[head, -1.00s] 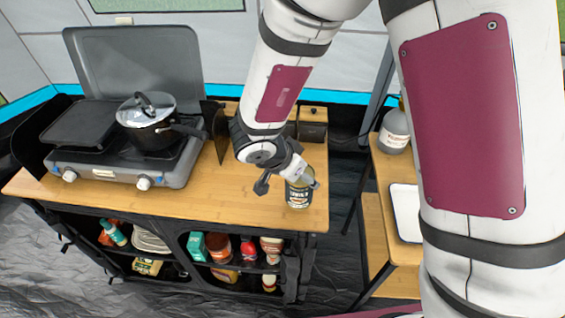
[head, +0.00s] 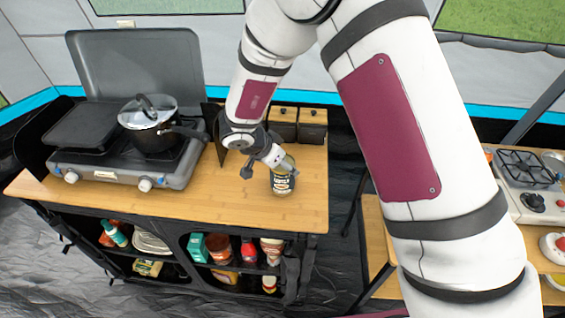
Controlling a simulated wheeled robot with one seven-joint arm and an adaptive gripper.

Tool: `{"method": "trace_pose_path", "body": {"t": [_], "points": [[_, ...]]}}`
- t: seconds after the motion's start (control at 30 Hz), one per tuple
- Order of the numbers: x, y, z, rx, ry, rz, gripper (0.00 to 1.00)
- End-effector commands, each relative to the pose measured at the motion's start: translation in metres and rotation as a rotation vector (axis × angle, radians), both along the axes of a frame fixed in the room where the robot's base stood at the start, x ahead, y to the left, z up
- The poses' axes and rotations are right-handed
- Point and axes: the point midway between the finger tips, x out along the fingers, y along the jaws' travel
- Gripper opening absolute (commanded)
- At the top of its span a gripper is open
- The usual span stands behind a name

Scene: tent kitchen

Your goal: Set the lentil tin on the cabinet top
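The lentil tin (head: 284,182) is a small dark tin with a pale-lettered label and a gold-toned rim. It is upright near the right end of the wooden cabinet top (head: 230,205). My gripper (head: 276,164) reaches down from the upper left and is at the tin's upper part. It appears shut on the tin, though the fingers' contact is partly hidden. I cannot tell whether the tin's base touches the wood or is slightly above it.
A camping stove (head: 120,170) with a lidded pot (head: 150,125) fills the left of the cabinet top. Two dark wood-lidded canisters (head: 298,125) stand behind the tin. Shelves below hold several groceries. Free wood lies in front and left of the tin. Another table with a burner (head: 525,170) is at right.

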Motion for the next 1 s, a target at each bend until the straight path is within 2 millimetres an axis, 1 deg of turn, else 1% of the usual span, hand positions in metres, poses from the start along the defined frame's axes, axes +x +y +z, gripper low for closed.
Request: {"method": "trace_pose_path", "body": {"t": [0.17, 0.3, 0.33, 0.37, 0.4, 0.77, 0.87, 1.0], "points": [[0.001, 0.000, 0.001, 0.000, -0.002, 0.000, 0.00], [0.001, 0.000, -0.002, 0.000, -0.001, 0.001, 0.00], [0.000, 0.000, -0.003, 0.001, -0.001, 0.001, 0.66], [0.000, 0.000, -0.002, 0.001, -0.001, 0.001, 0.72], [0.000, 0.000, -0.002, 0.001, -0.001, 0.001, 0.81], [0.000, 0.000, -0.001, 0.001, -0.001, 0.000, 0.81], [-0.002, 0.003, 0.006, 0.002, -0.002, -0.001, 0.81], [-0.009, 0.012, 0.025, 0.003, -0.003, 0.000, 0.81]]}}
